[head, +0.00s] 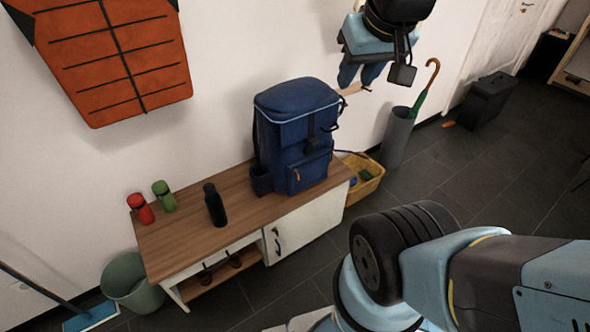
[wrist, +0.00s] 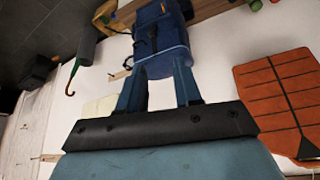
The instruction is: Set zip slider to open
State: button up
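A blue backpack (head: 288,135) stands upright on the wooden bench, and it also shows in the wrist view (wrist: 160,40). A small orange zip pull, which I take for the zip slider (head: 297,175), is at the left of its lower front pocket.
The bench (head: 175,240) also holds a dark bottle (head: 214,205), a red flask (head: 141,208) and a green flask (head: 164,196). A basket (head: 362,180) and an umbrella stand (head: 397,138) stand right of it. A quilted orange item (head: 115,55) hangs on the wall.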

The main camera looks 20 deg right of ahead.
jog(key=shift+w, duration=0.1)
jog(key=w+d+f+m+g+y, duration=0.35)
jog(key=w+f, duration=0.55)
jog(key=f, duration=0.3)
jog(key=w+d+f+m+g+y, duration=0.25)
jog(key=w+f+m+y, duration=0.2)
jog(key=w+f, duration=0.5)
jog(key=d+f+m+t+y, duration=0.3)
jog(key=f+m+t, duration=0.45)
jog(key=f, duration=0.95)
jog(key=d+f+m+t+y, duration=0.2)
jog(key=f+m+t+y, duration=0.15)
jog(key=f+m, duration=1.05)
jog(key=w+a+f+n, duration=0.2)
jog(key=w+a+f, duration=0.1)
jog(key=w+a, duration=0.6)
jog(key=shift+w+a+f+n+t, duration=0.3)
jog(key=shift+a+n+t, duration=0.1)
jog(key=shift+a, duration=0.2)
jog(key=shift+h, duration=0.25)
